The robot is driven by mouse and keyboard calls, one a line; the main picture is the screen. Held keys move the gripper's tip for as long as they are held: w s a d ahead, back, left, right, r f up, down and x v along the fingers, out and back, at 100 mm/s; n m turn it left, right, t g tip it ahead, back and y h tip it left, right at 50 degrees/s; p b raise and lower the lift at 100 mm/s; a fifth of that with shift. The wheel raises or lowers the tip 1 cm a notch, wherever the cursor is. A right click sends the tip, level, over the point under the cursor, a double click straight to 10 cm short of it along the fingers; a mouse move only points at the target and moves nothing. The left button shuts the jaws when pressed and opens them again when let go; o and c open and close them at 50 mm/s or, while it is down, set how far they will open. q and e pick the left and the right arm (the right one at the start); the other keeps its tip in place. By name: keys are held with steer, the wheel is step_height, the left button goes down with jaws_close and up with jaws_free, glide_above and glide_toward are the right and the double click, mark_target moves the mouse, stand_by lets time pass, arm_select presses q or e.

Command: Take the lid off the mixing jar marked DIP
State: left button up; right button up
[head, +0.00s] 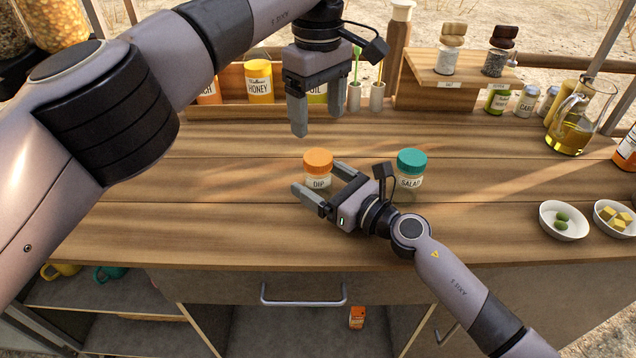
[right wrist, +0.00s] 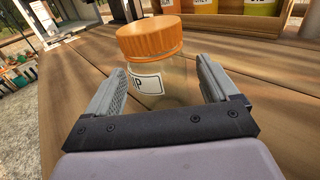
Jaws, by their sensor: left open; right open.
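The mixing jar marked DIP (head: 318,183) stands upright on the wooden counter, with its orange lid (head: 318,161) on. My right gripper (head: 315,181) is open at counter height, with its fingers on either side of the jar body. In the right wrist view the jar (right wrist: 163,82) stands between the two open fingers (right wrist: 160,88), its orange lid (right wrist: 149,38) above them. A gap shows beside the jar, so the fingers are not closed on it. My left gripper (head: 317,120) is open and empty, pointing down, above and behind the jar in the head view.
A jar marked SALAD with a teal lid (head: 411,163) stands just right of my right gripper. A rack with a honey jar (head: 259,82) is at the back. White bowls (head: 563,222) and an oil jug (head: 572,130) are at the right. The counter's left part is clear.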

mark_target(318, 157)
steer(key=shift+w+a, duration=0.1)
jaws_close()
arm_select(q)
steer(key=m, duration=0.8)
steer(key=shift+m, duration=0.4)
steer(key=shift+f, duration=4)
